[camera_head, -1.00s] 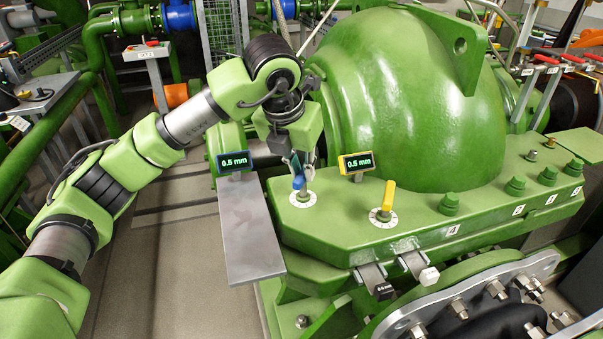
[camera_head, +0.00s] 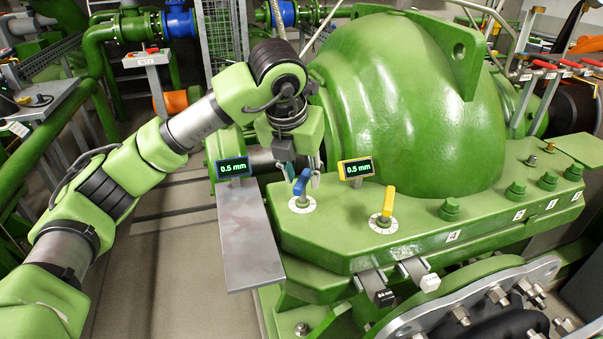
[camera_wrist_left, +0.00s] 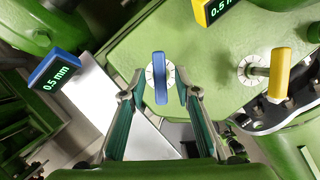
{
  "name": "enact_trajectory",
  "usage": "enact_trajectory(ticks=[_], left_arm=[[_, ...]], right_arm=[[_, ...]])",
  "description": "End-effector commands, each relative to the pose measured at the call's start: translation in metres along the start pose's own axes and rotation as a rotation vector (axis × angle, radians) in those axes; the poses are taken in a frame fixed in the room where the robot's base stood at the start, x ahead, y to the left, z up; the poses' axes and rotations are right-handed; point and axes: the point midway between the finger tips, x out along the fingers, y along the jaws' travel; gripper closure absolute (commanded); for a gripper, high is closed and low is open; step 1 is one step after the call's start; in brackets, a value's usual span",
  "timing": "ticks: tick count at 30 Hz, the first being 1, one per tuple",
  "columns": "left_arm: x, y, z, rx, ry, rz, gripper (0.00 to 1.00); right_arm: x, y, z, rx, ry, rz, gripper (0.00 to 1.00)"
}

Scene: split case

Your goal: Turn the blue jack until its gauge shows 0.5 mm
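The blue jack (camera_head: 302,182) stands on the green casing flange, over a white dial ring; its blue handle also shows in the left wrist view (camera_wrist_left: 160,78). The blue-framed gauge (camera_head: 233,167) reads 0.5 mm, also in the left wrist view (camera_wrist_left: 54,77). My right gripper is not in view.
A yellow jack (camera_head: 388,203) stands to the right on the same flange; its yellow-framed gauge (camera_head: 356,168) reads 0.5 mm. A grey metal plate (camera_head: 248,240) lies left of the flange. The large green dome (camera_head: 405,100) rises behind. Green bolts (camera_head: 450,207) line the flange.

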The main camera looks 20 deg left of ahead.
Motion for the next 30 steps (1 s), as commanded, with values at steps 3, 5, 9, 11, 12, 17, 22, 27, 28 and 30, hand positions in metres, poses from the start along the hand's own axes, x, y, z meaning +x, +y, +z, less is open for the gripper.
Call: enact_trajectory(ticks=[3,5,9,11,12,17,22,27,28,30], left_arm=[[0.000,0.000,0.000,0.000,0.000,0.000,0.71],[-0.001,0.000,0.000,0.000,0.000,0.000,0.71],[-0.013,0.000,0.001,0.000,-0.003,0.000,0.71],[-0.024,0.000,0.001,0.001,-0.004,-0.001,0.71],[-0.032,0.000,0.001,0.001,-0.005,0.000,0.71],[-0.068,0.000,0.001,0.001,-0.005,0.000,0.71],[-0.100,0.000,0.001,0.001,-0.005,0.001,0.71],[-0.115,0.000,0.001,0.000,-0.001,0.001,0.71],[-0.117,0.000,0.001,-0.001,-0.001,0.001,0.71],[-0.119,0.000,0.000,-0.001,-0.001,0.000,0.71]], right_arm=[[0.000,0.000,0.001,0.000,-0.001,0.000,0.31],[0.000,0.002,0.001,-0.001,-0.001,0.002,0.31],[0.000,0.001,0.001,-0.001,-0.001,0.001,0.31],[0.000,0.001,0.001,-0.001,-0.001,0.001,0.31],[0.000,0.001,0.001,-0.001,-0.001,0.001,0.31],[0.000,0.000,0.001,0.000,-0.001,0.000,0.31],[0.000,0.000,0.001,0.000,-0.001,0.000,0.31],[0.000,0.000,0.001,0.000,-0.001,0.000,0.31],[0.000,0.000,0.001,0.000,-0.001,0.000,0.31],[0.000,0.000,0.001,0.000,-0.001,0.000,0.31]])
